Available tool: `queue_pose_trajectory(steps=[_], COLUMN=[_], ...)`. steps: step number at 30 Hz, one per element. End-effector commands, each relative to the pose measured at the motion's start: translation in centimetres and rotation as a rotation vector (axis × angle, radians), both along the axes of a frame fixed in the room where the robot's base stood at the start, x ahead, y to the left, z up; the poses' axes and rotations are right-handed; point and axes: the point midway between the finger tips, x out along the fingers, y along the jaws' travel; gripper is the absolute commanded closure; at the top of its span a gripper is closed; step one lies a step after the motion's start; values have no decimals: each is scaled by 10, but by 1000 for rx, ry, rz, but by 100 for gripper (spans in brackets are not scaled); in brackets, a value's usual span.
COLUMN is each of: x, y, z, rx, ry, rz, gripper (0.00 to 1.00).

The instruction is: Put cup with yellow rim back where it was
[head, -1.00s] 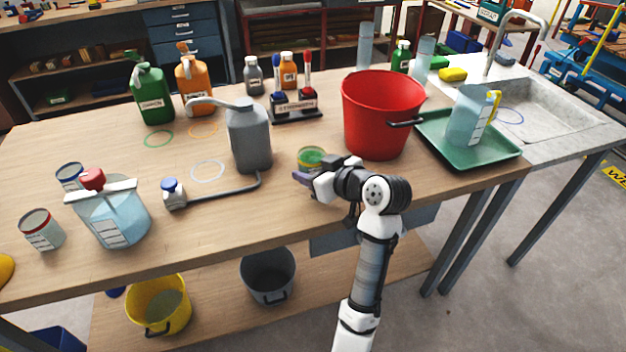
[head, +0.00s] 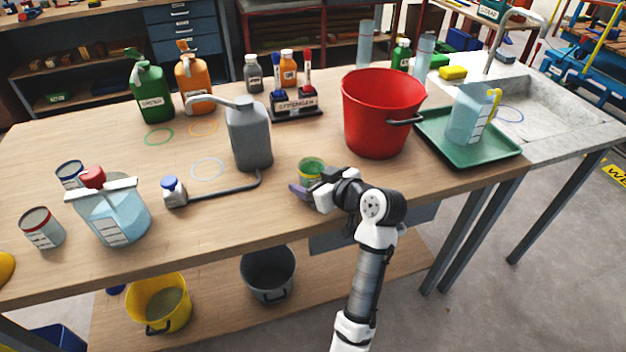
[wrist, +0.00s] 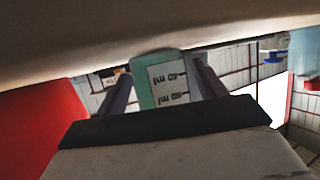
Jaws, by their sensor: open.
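The small cup with a yellow-green rim (head: 311,168) stands upright on the wooden table, left of the red bucket, with green showing inside it. My gripper (head: 314,185) is low at its near side, with one purple finger at the cup's left; the other finger is mostly hidden. In the wrist view, which is upside down, the cup (wrist: 168,82) with its ml scale lies between the two open fingers, with a gap visible on at least one side. Whether either finger touches it I cannot tell.
The grey spouted can (head: 249,135) and a bent grey pipe (head: 225,190) are to the left. Cups with blue (head: 69,172) and red rims (head: 40,228) stand far left. Coloured rings (head: 208,168) mark the table.

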Motion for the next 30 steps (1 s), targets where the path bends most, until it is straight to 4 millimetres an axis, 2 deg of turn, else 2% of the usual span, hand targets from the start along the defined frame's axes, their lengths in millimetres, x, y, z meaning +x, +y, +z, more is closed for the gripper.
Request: queue_pose_trajectory(steps=[5,8,21,30], x=[0,-9,-72,-85], y=[0,-10,-62,-72], z=[7,7,42,50], rx=[0,-1,-2,-1], ry=[0,-2,-3,1], rz=[0,-4,-2,0], gripper=[30,30,30,30])
